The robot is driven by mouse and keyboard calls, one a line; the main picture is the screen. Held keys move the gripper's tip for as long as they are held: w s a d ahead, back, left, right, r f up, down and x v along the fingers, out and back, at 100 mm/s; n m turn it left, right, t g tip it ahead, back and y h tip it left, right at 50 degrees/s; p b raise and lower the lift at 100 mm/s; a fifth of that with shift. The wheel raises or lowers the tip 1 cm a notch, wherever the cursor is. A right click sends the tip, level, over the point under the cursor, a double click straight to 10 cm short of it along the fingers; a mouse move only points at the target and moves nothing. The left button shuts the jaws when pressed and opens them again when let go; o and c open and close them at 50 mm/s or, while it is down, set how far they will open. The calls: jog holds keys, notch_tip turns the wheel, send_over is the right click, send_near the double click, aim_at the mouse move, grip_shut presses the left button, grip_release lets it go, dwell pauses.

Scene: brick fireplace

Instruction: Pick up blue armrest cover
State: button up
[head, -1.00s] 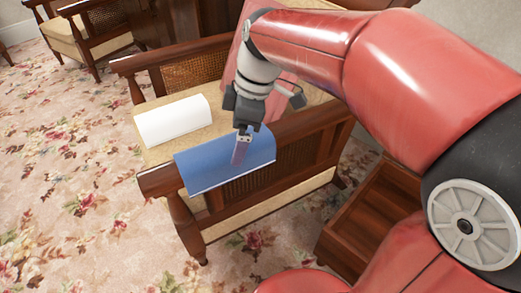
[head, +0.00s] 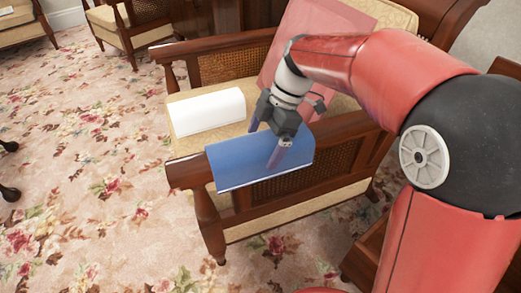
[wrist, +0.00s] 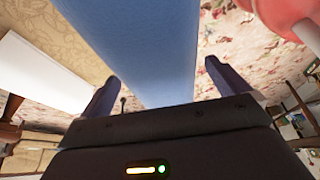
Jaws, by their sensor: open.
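The blue armrest cover (head: 240,165) lies draped over the near wooden armrest of a chair in the head view. In the wrist view the blue cover (wrist: 140,40) runs up between my two fingers. My gripper (head: 264,145) is open, pointing down at the cover, with one finger on the near side and the other on the far side. The fingers (wrist: 162,90) stand apart on either side of the cover. I cannot tell whether they touch it.
A white cover (head: 207,111) lies on the beige seat behind the blue one. A pink sheet-like piece (head: 320,45) leans on the chair back. The wooden armrest (head: 190,172) is under the cover. Flowered carpet (head: 90,180) is clear at left.

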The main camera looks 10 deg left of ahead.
jog(key=x, duration=0.4)
jog(key=shift+a+r, duration=0.1)
jog(key=shift+a, duration=0.05)
jog(key=c, duration=0.9)
